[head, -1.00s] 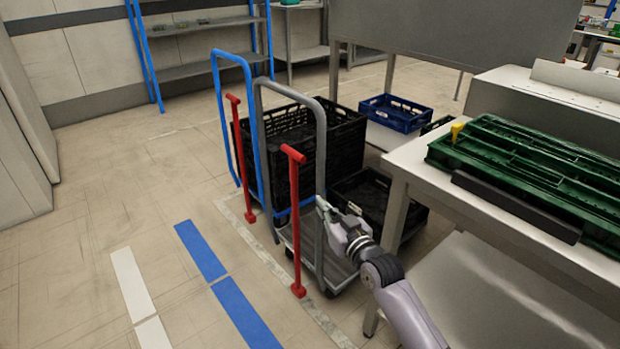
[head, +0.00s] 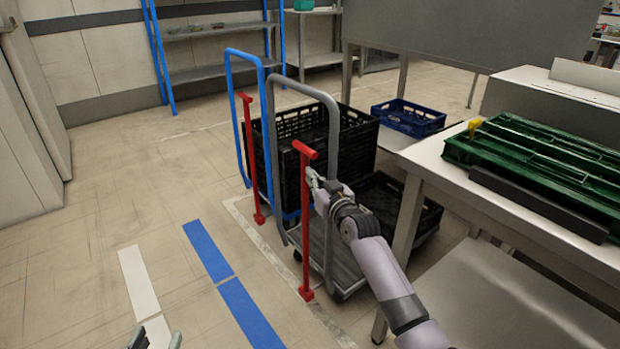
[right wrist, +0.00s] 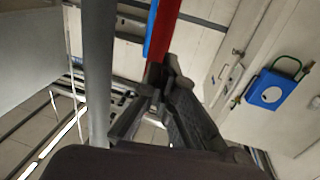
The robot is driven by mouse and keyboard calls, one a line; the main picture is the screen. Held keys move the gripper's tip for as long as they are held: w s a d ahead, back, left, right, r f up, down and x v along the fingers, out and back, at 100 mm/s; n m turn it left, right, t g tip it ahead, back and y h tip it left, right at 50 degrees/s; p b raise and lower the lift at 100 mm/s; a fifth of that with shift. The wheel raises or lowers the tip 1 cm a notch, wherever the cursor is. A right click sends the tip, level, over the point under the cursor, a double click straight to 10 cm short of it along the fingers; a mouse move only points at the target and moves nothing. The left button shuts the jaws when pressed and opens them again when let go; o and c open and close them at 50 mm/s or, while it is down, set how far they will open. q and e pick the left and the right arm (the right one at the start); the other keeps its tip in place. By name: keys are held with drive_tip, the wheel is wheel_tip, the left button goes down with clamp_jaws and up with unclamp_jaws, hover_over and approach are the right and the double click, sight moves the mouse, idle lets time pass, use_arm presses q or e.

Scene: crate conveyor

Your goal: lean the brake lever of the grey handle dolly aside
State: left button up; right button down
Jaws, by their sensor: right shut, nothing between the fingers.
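The grey handle dolly (head: 335,130) stands in the middle of the head view with its grey tube handle upright. Its red brake lever (head: 305,225), with a short cross-grip on top, stands about upright in front of the handle. My right gripper (head: 313,179) is shut and empty, at the upper part of this lever, close to it; I cannot tell whether they touch. In the right wrist view the red lever (right wrist: 166,28) rises just beyond my fingertips (right wrist: 160,88), and the grey handle (right wrist: 98,70) is at left. My left gripper (head: 153,341) shows at the bottom edge, fingers apart.
A blue handle dolly (head: 239,120) with its own red lever (head: 250,160) stands behind left. Black crates (head: 345,140) sit on the dollies. A steel table (head: 440,178) with green crates (head: 560,160) is close on the right. Floor at left is clear.

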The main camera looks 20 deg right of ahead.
use_arm(q)
drive_tip(key=shift+w+d+r+t+h+b, duration=0.15)
drive_tip(key=shift+r+t, duration=0.3)
drive_tip(key=shift+r, duration=0.25)
drive_tip(key=shift+w+d+r+t+h+b, duration=0.15)
drive_tip(key=shift+r+t, duration=0.25)
drive_tip(key=shift+r, duration=0.35)
drive_tip(key=shift+w+d+r+t+b, duration=0.15)
drive_tip(key=shift+r+t, duration=0.3)
drive_tip(key=shift+r, duration=0.25)
use_arm(e)
drive_tip(key=shift+w+a, duration=0.15)
drive_tip(key=shift+w, duration=0.95)
